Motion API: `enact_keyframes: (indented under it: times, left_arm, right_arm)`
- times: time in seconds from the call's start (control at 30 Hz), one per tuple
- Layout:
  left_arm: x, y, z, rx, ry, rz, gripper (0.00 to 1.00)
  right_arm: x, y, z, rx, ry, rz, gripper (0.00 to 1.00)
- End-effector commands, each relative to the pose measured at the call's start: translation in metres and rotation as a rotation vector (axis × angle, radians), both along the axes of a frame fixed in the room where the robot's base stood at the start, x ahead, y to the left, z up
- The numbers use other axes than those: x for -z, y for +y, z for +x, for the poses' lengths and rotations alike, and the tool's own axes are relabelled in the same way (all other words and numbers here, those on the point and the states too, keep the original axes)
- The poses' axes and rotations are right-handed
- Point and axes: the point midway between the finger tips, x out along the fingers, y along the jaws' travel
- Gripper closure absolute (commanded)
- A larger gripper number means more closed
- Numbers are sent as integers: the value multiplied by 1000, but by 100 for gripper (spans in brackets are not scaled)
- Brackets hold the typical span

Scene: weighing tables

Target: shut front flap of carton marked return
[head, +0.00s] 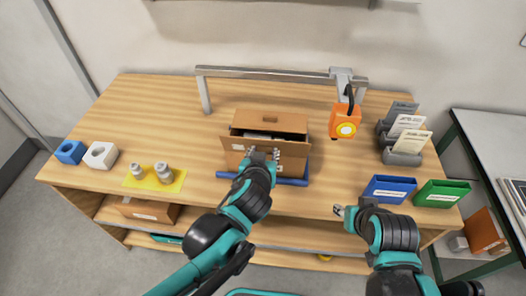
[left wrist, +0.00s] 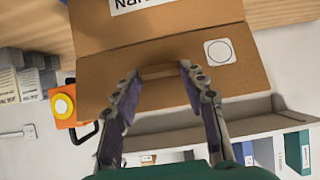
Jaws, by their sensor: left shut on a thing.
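The brown carton (head: 293,165) stands at the middle of the table with its top open and a dark gap behind the front flap (head: 238,146). A cut-off label is on the carton there; I cannot read "return". My left gripper (head: 262,153) is at the flap's middle, its fingers on either side of the tab, shut on the flap. My right gripper (head: 339,210) hangs by the table's front edge, away from the carton; its jaws are too small to judge.
A blue bar or tray edge (head: 293,182) lies under the carton's front. An orange device (head: 345,121) hangs from a grey frame (head: 270,74) right of it. Blue (head: 388,189) and green (head: 442,193) bins stand right.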

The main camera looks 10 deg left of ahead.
Motion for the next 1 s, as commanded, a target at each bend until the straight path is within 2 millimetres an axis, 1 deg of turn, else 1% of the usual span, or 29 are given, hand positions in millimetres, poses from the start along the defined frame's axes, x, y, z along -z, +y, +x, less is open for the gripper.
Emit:
enact_keyframes:
  times: [0.03,0.1,0.2,0.4,0.7,1.0]
  left_arm:
    - [-8,1,3,-4,34,-3,100]
    - [-11,1,6,-4,86,-3,100]
    - [-14,1,12,-4,163,-2,100]
    - [-17,0,22,-2,307,-2,100]
    - [-17,0,33,-1,453,0,100]
    - [-16,0,36,0,499,1,100]
  right_arm:
    - [-12,0,0,0,0,0,60]
    - [-22,0,0,0,0,0,60]
    - [-33,0,0,0,0,0,60]
    - [-50,0,0,0,0,0,60]
    - [-61,0,0,0,0,0,60]
    - [-64,0,0,0,0,0,60]
